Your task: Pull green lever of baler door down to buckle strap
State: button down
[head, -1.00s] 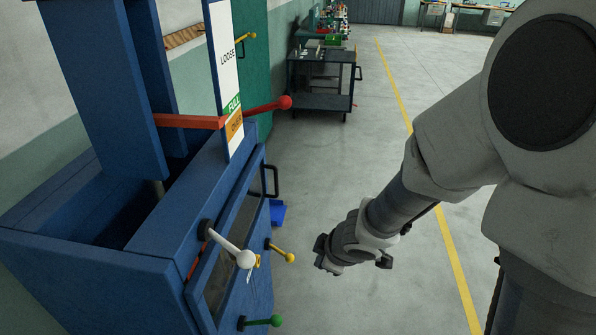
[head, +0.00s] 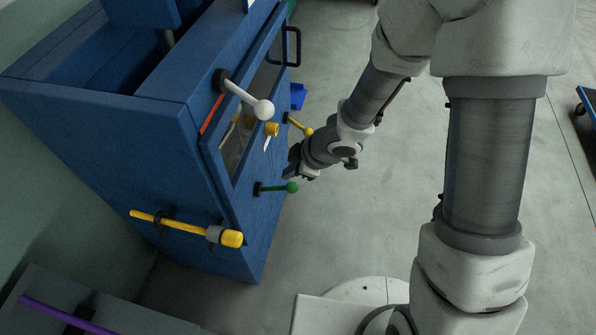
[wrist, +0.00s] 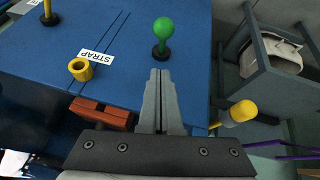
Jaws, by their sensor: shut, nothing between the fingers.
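The blue baler door (head: 262,170) carries a green lever (head: 276,188) with a round knob, sticking out low on its face. In the wrist view the green lever (wrist: 162,32) stands straight ahead of the fingertips, its stem on the blue panel. My gripper (head: 289,171) is close to the door, just above the green knob in the head view. In the wrist view my gripper (wrist: 163,73) has its two fingers together, empty, tips just short of the green lever. A gap to the knob cannot be judged exactly. The STRAP label (wrist: 97,54) lies left of the lever.
A yellow lever (head: 300,126) and a white-knobbed lever (head: 247,101) stick out above the green one. A yellow handle (head: 187,229) is on the baler's side. A yellow tube (wrist: 81,69) shows beside the label.

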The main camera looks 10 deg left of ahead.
aim_at(294, 187)
jog(key=f, duration=0.1)
jog(key=f+b, duration=0.2)
jog(key=f, duration=0.1)
jog(key=shift+w, duration=0.35)
jog(key=shift+w+d+f, duration=0.15)
jog(key=shift+d+f, duration=0.1)
jog(key=shift+f, duration=0.2)
jog(key=shift+d+f, duration=0.15)
